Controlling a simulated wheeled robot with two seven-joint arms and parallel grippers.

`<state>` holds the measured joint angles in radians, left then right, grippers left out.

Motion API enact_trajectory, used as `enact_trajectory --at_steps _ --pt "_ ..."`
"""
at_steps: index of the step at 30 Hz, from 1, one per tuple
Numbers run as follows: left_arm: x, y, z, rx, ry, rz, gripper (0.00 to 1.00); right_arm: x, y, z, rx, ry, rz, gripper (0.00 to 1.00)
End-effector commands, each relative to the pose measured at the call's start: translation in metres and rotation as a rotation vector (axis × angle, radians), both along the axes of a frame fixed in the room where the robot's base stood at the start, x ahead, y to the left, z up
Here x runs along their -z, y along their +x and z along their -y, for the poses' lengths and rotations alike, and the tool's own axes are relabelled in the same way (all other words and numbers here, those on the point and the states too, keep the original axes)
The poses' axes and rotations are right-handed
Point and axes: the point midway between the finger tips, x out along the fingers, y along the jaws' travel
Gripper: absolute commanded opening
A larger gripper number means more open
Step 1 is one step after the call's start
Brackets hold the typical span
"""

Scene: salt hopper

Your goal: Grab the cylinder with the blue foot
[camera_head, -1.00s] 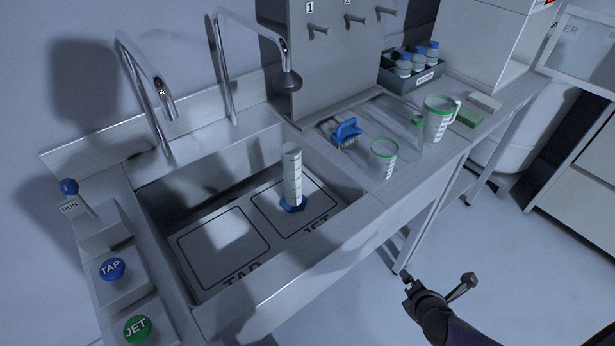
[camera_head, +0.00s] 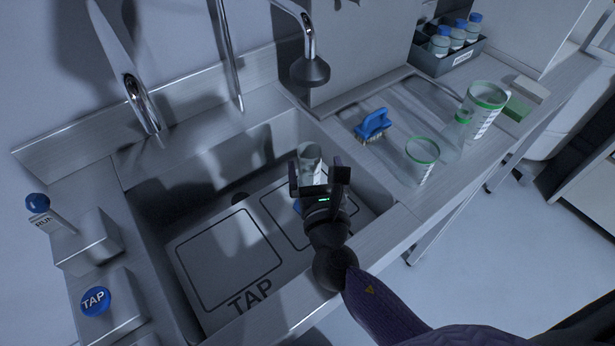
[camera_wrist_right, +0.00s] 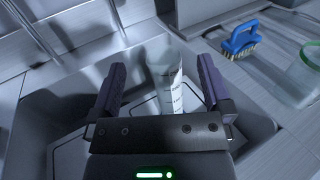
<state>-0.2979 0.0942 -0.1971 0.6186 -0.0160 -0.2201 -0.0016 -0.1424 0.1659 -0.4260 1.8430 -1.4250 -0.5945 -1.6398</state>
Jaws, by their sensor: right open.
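The clear graduated cylinder (camera_head: 311,155) stands upright in the sink, on the right-hand marked mat area. My right gripper (camera_head: 319,168) is open over the sink, in front of the cylinder. In the right wrist view the cylinder (camera_wrist_right: 165,75) shows beyond and between the two open fingers (camera_wrist_right: 158,85), closer to the right one. I cannot tell whether it is inside the jaws. My left gripper is out of view.
The sink's front rim (camera_head: 375,240) lies under my right forearm. A tap spout (camera_head: 310,68) hangs behind the cylinder. A blue brush (camera_head: 373,124), a green-rimmed beaker (camera_head: 421,160), a flask and a jug (camera_head: 484,105) stand on the right drainboard.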

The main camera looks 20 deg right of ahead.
Motion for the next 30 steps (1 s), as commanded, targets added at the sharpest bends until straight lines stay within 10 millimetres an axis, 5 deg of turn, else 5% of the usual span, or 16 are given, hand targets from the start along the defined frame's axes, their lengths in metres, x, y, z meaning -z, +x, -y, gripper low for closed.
enact_trajectory --at_steps 1,4,16,24,30 --pt "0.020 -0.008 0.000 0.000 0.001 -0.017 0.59 0.026 0.000 0.000 0.000 -0.002 -0.004 1.00" --pt "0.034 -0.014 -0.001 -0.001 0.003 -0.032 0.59 0.047 0.000 0.000 0.000 -0.001 -0.004 1.00" --pt "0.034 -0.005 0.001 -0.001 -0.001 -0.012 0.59 0.039 0.068 0.010 0.000 0.001 0.000 1.00" --pt "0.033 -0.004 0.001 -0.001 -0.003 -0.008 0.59 0.038 0.075 0.011 0.000 0.001 -0.002 1.00" --pt "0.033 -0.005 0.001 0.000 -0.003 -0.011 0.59 0.038 0.075 0.011 0.000 0.001 -0.002 0.58"
